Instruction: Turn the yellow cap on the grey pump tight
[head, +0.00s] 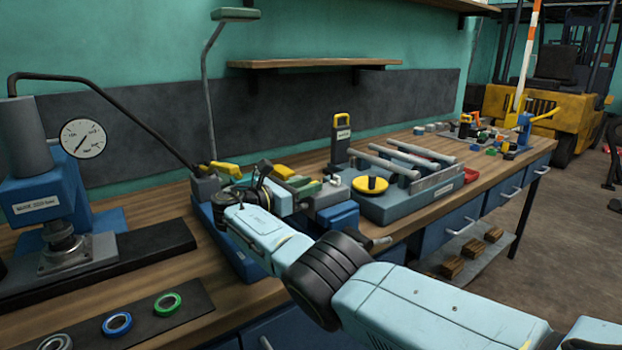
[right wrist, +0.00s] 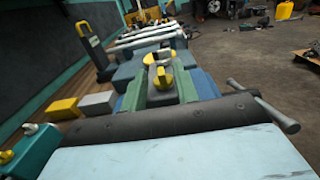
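My right arm reaches in from the lower right in the head view, and its dark gripper end (head: 257,190) is over the blue-based fixture at the bench's left middle. A yellow lever-like part (head: 222,168) is just left of the gripper on a grey body (head: 205,187). I cannot tell which grey body is the pump. My left gripper is out of view.
A blue press with a dial gauge (head: 82,138) stands at left. Blue (head: 117,323) and green rings (head: 167,304) lie on a dark mat. A black yellow-handled tool (head: 341,140) stands behind the block. Metal rods (head: 385,163) lie on it. Small parts (head: 480,130) crowd the far end.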

